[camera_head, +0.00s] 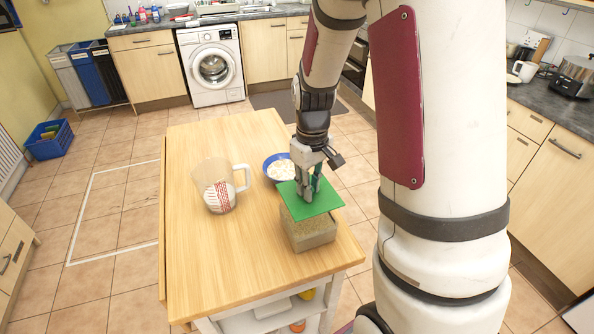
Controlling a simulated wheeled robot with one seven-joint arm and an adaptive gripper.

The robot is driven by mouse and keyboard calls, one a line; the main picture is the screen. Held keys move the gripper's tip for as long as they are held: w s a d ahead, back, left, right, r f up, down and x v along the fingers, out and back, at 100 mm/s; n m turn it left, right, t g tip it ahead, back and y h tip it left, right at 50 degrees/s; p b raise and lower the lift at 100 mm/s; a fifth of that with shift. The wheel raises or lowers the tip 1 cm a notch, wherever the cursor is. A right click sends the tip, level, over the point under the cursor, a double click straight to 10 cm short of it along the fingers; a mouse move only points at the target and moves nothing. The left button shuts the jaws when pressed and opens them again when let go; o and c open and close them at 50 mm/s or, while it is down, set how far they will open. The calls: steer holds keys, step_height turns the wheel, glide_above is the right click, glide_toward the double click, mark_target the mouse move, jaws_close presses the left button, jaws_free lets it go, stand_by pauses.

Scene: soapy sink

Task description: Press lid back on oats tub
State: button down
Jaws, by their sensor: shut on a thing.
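The oats tub (309,236) is a squarish, see-through container with tan contents, standing near the right edge of the wooden island. The green lid (318,203) lies over its top, covering the opening, and looks turned and shifted relative to the tub's walls. I cannot tell whether its rim is seated. My gripper (306,190) points down at the lid and is shut on it near its far side. The fingertips are partly hidden in front of the green surface.
A clear measuring jug (212,190) with red markings and white contents stands left of the tub. A blue bowl (270,163) with white contents sits just behind the tub. The island top (200,270) is bare at front left.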

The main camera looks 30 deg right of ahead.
steer(key=shift+w+f, duration=0.1)
steer(key=shift+w, duration=0.05)
steer(key=shift+w+f+b, duration=0.1)
steer(key=shift+f+b, duration=1.05)
steer(key=shift+f, duration=0.6)
steer(key=shift+f+b, duration=0.55)
steer(key=shift+f, duration=0.6)
steer(key=shift+f, duration=0.35)
stand_by(0.8)
steer(key=c, duration=1.4)
jaws_free()
steer(key=shift+o, duration=0.3)
steer(key=o, duration=0.4)
